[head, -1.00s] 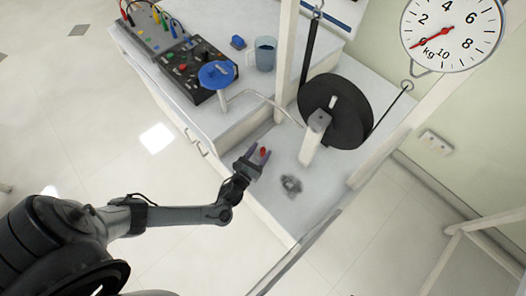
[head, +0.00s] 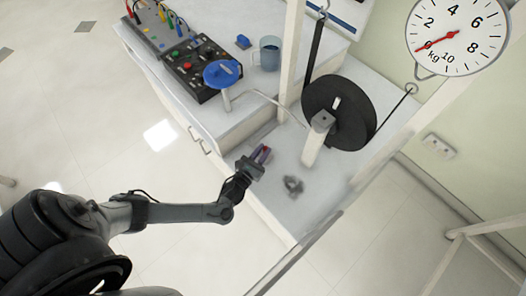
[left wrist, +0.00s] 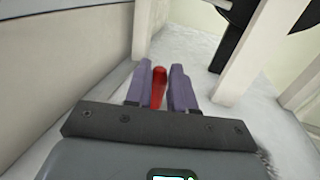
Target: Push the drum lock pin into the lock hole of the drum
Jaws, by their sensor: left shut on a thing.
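The black drum (head: 352,125) stands upright on the bench, behind a short pale post (head: 312,146). I cannot make out its lock hole. My left gripper (head: 263,152) is low over the bench, in front and to the left of the post, apart from the drum. Its purple fingers are shut on a red piece, which looks like the drum lock pin (left wrist: 158,88). The pin's red end stands between the fingers in the left wrist view, and the rest of it is hidden. The drum's dark edge shows at the top of that view. My right gripper is not in view.
A small grey object (head: 293,185) lies on the bench top (head: 282,205). Pale frame posts rise nearby.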

